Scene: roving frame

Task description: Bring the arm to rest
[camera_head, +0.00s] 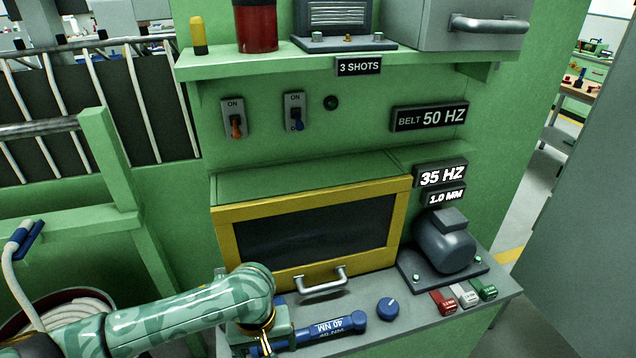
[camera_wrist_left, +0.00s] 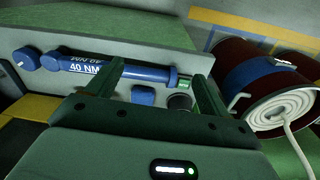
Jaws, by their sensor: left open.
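My left arm (camera_head: 190,312) reaches in from the left over the grey shelf of the green machine. In the head view its wrist hides most of the left gripper. In the left wrist view the left gripper (camera_wrist_left: 160,80) is open, its two fingers apart with nothing held between them. A blue torque wrench (camera_head: 330,326) marked 40 NM lies on the shelf; it also shows in the left wrist view (camera_wrist_left: 88,67), its handle running behind the fingers. Whether the fingers touch it I cannot tell. My right gripper is out of view.
A yellow-framed dark window with a metal handle (camera_head: 321,283) stands behind the arm. A blue knob (camera_head: 388,308), a grey motor (camera_head: 445,245) and red, white and green tags (camera_head: 464,294) are to the right. A red reel (camera_wrist_left: 272,85) with pale hose stands beside the shelf.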

